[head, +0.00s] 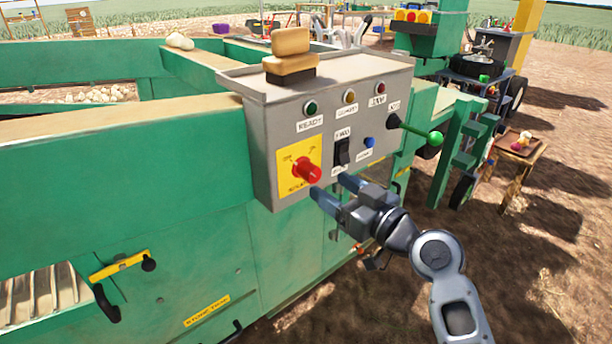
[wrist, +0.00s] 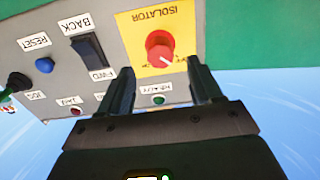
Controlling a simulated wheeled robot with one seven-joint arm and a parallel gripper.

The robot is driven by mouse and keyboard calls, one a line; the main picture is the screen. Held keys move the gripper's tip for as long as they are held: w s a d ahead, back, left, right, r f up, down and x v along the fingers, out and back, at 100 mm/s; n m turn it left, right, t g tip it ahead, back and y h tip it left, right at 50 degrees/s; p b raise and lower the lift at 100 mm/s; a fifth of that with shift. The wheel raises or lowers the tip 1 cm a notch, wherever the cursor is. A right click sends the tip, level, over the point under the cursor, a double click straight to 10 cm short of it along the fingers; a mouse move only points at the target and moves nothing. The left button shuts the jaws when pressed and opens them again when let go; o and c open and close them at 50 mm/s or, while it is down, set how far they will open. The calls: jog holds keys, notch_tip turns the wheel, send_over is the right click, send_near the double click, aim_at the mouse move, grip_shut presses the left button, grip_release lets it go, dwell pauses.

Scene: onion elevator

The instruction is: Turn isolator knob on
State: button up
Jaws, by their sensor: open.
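The isolator knob (head: 307,170) is red and round, on a yellow plate (head: 291,158) at the lower left of the grey control panel. In the wrist view the knob (wrist: 160,50) appears upside down, beyond my fingertips and roughly between them, with a pale mark on its face. The exact knob setting is hard to read. My gripper (head: 334,189) is open and empty, just right of and below the knob in the head view. In the wrist view my gripper (wrist: 160,78) has its two fingers apart, and no contact with the knob shows.
Right of the knob are a black rocker switch (head: 341,152), a blue reset button (head: 369,142) and a green-tipped lever (head: 434,138). Indicator lamps line the panel's top. The green machine wall extends left.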

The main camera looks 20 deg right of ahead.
aim_at(316, 177)
jog(key=shift+p+x, duration=0.5)
jog(key=shift+x, duration=3.1)
jog(key=shift+c, duration=0.4)
jog(key=shift+f, duration=0.1)
jog(key=c, duration=1)
jog(key=shift+o, duration=0.2)
